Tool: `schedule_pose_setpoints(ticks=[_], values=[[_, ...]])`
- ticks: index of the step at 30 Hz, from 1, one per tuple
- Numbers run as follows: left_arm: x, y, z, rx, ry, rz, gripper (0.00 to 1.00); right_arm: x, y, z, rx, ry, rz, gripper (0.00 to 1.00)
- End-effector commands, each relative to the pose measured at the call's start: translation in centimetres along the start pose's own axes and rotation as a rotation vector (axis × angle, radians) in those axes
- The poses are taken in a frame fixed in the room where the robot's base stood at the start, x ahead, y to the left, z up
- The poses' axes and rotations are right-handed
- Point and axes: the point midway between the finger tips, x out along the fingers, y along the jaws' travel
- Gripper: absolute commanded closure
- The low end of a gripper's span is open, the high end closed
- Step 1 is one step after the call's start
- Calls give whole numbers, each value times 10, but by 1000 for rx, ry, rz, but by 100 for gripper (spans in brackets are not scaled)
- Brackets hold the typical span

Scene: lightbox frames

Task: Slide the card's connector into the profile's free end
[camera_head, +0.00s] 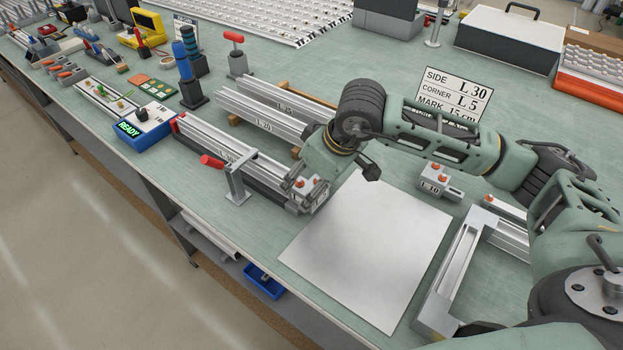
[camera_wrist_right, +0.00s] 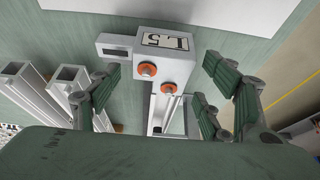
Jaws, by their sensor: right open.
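The card (camera_head: 455,95) reads SIDE L 30, CORNER L 5, MARK 15 cm. The grey corner connector marked L5 (camera_wrist_right: 165,45), with two orange buttons, is at the near end of the clamped aluminium profile (camera_head: 225,150). In the right wrist view the profile (camera_wrist_right: 158,112) runs down from it, and its side arm points left. I cannot tell how far it is seated. My right gripper (camera_wrist_right: 165,80) is open, its fingers on either side of the connector with gaps. In the head view my wrist partly hides the fingers. My left gripper is not in view.
A connector marked L 10 (camera_head: 433,188) stands to the right. A white sheet (camera_head: 365,245) lies by the front edge, beside a metal corner frame (camera_head: 450,275). A red-handled clamp (camera_head: 236,180) and a blue READY box (camera_head: 145,130) flank the profile. Spare profiles (camera_head: 265,112) lie behind.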

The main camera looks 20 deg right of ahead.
Motion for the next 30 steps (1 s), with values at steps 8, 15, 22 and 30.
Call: schedule_pose_setpoints(ticks=[8, 15, 22, 30], values=[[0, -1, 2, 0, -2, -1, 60, -9, 1, 0, 1, 1, 1, 29], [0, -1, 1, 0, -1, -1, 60, -56, 1, -1, -1, 4, 3, 29], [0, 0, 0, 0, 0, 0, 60, -100, 1, -1, 0, 3, 2, 29], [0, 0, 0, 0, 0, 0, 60, -120, 0, 0, 0, 0, 0, 29]])
